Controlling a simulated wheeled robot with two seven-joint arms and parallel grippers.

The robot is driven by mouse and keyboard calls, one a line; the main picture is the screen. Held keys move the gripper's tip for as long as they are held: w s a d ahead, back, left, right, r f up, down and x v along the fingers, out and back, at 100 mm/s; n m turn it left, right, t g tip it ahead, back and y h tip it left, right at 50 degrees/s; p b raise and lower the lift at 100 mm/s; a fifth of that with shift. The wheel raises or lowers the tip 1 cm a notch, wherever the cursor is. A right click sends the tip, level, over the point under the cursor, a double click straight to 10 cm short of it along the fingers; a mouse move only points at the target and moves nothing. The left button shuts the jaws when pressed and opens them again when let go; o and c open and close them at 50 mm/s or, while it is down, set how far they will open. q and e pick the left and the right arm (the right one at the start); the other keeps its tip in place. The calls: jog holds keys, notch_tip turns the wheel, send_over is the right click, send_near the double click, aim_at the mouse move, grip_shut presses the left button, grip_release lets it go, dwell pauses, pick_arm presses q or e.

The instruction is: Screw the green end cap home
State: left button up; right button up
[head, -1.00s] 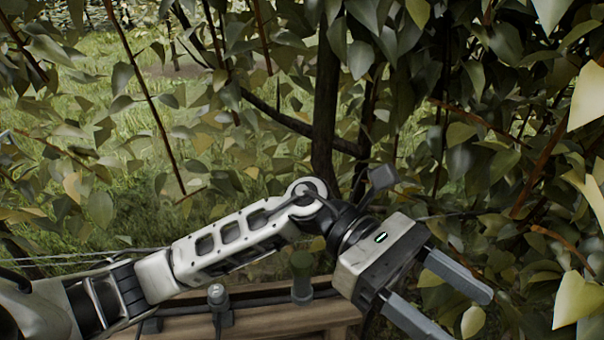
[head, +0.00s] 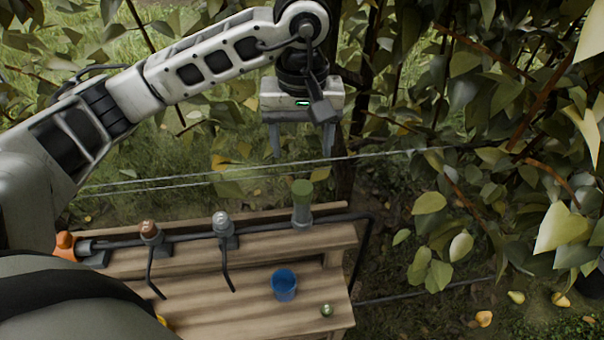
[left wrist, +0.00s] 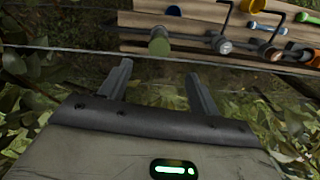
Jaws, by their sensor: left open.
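The green end cap (head: 302,188) stands upright on a grey fitting (head: 302,213) at the right end of the black pipe along the bench's back. It also shows in the left wrist view (left wrist: 159,42), beyond my fingertips. My left gripper (head: 302,156) points down with its fingers apart and nothing between them. In the head view it appears just above the cap; in the left wrist view (left wrist: 162,74) the cap stands clear of both fingers. My right gripper is in neither view.
The wooden bench (head: 240,280) carries a blue cup (head: 284,285) and a small greenish round piece (head: 327,310). A brown-topped valve (head: 149,230) and a grey-topped valve (head: 221,222) stand on the pipe. Thin wires cross behind the bench. Leafy branches crowd the right.

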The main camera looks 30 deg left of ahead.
aim_at(302, 189)
pick_arm(q)
notch_tip(302, 189, down, 10)
jog(key=shift+f+p, duration=0.15)
jog(key=shift+p, duration=0.3)
